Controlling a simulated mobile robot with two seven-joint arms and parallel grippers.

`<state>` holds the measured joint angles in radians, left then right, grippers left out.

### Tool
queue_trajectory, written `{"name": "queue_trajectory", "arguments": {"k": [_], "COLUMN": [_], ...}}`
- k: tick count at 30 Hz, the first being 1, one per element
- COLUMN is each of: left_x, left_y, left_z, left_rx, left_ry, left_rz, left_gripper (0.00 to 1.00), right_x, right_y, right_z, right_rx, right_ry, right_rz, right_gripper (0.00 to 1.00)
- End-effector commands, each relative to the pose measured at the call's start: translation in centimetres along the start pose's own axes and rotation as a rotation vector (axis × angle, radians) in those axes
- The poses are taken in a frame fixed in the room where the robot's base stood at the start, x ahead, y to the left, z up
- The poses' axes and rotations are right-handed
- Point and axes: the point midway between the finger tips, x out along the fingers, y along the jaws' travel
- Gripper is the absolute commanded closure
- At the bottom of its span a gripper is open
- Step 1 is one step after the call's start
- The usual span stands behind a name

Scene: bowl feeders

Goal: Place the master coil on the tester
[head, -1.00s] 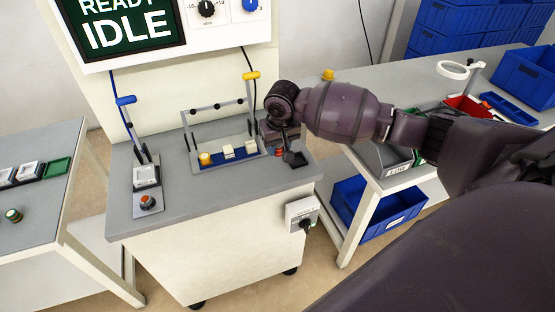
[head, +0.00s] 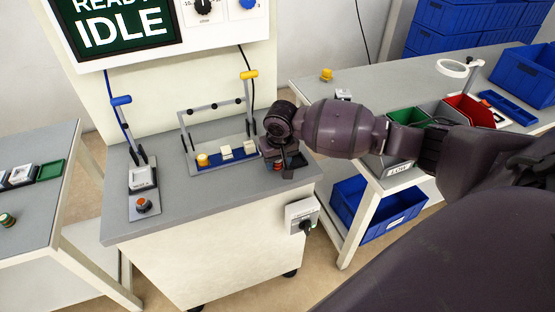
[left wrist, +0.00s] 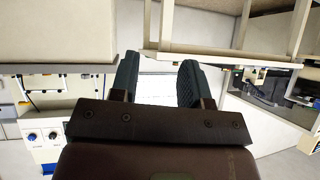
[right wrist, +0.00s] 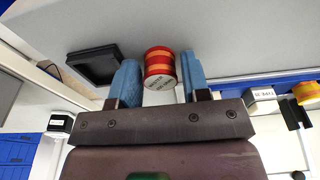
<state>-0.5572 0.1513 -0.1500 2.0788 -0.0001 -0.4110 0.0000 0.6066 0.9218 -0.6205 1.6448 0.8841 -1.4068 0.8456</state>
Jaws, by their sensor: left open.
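The master coil, an orange-red coil with a pale labelled end (right wrist: 159,70), stands on the grey top between the two blue fingers of my right gripper (right wrist: 160,85). A small gap shows beside it, so the gripper looks open around it. In the head view my right gripper (head: 279,158) is low over the right end of the tester top (head: 225,184) and mostly hides the coil. The tester's display (head: 115,30) reads READY IDLE. A pale nest block (head: 142,177) sits at its front left. My left gripper (left wrist: 160,85) is open and empty, away from the tester.
A black open tray (right wrist: 93,65) lies beside the coil. A blue fixture strip (head: 225,160) with a yellow coil and pale blocks is left of my right gripper, under a grey bar frame. Blue (head: 121,100) and yellow (head: 249,75) clamp handles stand up. A bench with bins (head: 415,118) is right.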

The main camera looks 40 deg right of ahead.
Motion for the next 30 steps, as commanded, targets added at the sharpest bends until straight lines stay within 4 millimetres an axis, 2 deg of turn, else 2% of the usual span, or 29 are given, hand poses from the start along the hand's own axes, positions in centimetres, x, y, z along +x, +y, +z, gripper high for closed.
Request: {"name": "queue_trajectory", "arguments": {"k": [5, 8, 16, 21, 30], "left_x": [0.0, -0.1, -0.8, -1.4, -1.7], "left_y": [0.1, 0.1, -0.1, -0.3, -0.5], "left_z": [0.2, -0.1, -1.8, -1.3, -1.4], "left_rx": [-0.004, -0.006, -0.008, -0.011, -0.011], "left_ry": [-0.003, 0.001, 0.028, 0.015, 0.012], "left_rz": [-0.001, -0.001, -0.006, -0.01, -0.012], "left_gripper": [0.57, 0.57, 0.57, 0.57, 0.57], "right_x": [-0.1, -0.9, -5.9, -9.0, -12.1], "right_y": [0.0, 0.0, 0.0, 0.0, 0.0], "right_z": [0.0, -0.1, -0.2, -0.2, -0.1], "right_rx": [0.0, 0.0, 0.0, -0.001, 0.0], "right_ry": [0.0, 0.001, 0.008, 0.006, 0.001], "right_rz": [0.0, -0.001, -0.001, -0.002, -0.001], "right_gripper": [0.57, 0.57, 0.57, 0.57, 0.57]}}
